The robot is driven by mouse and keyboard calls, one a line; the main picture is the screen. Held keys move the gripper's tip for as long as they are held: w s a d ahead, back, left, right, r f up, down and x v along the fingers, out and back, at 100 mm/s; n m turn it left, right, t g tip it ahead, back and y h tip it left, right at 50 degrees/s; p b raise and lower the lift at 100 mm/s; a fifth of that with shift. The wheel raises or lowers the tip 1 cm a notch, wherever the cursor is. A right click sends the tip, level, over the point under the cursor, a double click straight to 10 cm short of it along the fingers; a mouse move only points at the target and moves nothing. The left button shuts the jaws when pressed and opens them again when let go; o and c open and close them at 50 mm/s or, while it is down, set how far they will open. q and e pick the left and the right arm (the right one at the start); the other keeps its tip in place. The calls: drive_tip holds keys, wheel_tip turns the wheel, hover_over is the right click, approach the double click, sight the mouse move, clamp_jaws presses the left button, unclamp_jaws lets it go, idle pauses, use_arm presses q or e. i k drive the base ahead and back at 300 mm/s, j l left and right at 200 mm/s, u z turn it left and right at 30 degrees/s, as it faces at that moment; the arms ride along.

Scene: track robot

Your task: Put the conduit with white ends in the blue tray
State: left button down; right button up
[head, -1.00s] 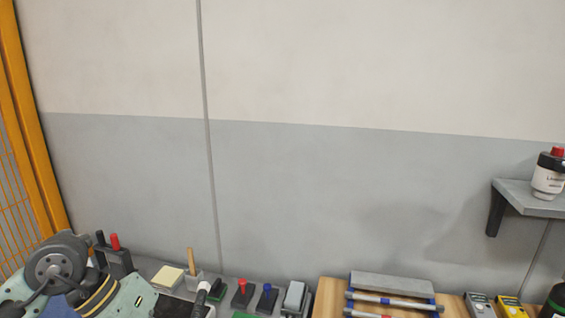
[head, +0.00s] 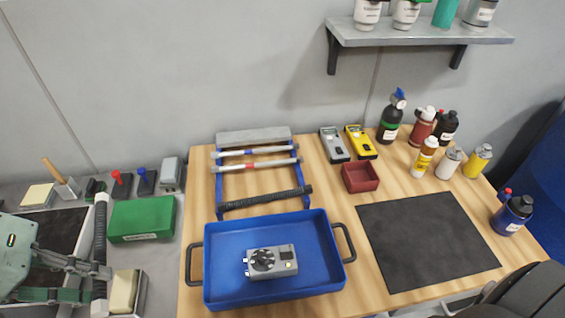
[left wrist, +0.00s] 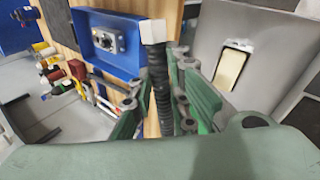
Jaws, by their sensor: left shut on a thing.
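The conduit with white ends (head: 100,238) is a black ribbed tube held at the left of the head view, its length running up and down the picture. My left gripper (head: 97,268) is shut on it. In the left wrist view the conduit (left wrist: 157,88) sits between the green fingers, with one white end toward the tray. The blue tray (head: 222,245) stands on the wooden table to the right of the gripper, apart from the conduit. It also shows in the left wrist view (left wrist: 82,22). A grey device with a black dial (head: 270,262) lies in the tray. My right gripper is out of view.
A blue rack (head: 222,187) behind the tray holds a black ribbed conduit (head: 265,198) and two pale tubes. A green box (head: 142,219) lies beside the held conduit. Meters, a red bin (head: 360,177), bottles and a black mat (head: 427,240) are to the right.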

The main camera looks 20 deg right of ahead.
sight(268, 239)
drive_tip(key=k+l, duration=0.15)
drive_tip(key=l, duration=0.55)
drive_tip(key=k+l+z, duration=0.15)
drive_tip(key=l, duration=1.2)
drive_tip(key=k+l+z, duration=0.15)
drive_tip(key=l, duration=0.55)
